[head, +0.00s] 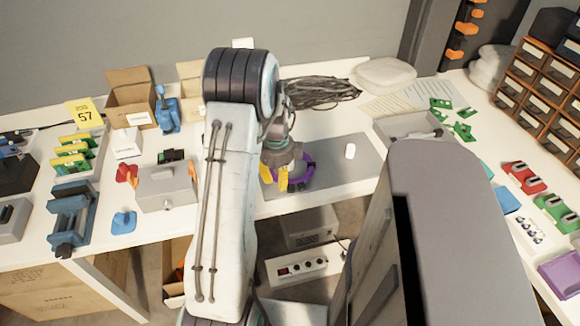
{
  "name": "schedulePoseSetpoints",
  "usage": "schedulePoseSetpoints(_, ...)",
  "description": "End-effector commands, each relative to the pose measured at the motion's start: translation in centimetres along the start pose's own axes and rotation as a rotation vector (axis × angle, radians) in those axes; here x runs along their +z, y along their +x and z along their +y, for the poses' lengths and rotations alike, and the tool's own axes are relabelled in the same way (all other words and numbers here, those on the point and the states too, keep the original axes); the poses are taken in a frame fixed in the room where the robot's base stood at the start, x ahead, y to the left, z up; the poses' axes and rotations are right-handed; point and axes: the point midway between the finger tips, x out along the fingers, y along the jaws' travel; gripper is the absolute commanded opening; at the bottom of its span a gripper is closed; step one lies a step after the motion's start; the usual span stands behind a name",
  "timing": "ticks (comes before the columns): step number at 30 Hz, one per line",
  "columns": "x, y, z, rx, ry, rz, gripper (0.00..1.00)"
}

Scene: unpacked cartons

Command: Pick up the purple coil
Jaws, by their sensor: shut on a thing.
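The purple coil (306,177) is a ring at the front left of the grey mat (343,177) on the white table. My gripper (284,181), with yellow fingertips, points down at the coil's left side and is shut on it. The coil's left part is hidden behind the gripper. I cannot tell whether the coil touches the mat or is slightly lifted.
A grey box (168,187) is left of my arm. A grey tray (411,127) with green boards beside it is at the right. Dark cables (325,92) lie behind the gripper.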

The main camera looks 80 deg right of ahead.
Motion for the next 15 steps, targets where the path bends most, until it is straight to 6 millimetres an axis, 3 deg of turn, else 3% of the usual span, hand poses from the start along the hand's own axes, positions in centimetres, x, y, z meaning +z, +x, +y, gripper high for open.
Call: schedulePoseSetpoints(15,-0.01,-0.57,-0.02,0.0,0.001,0.0,0.0)
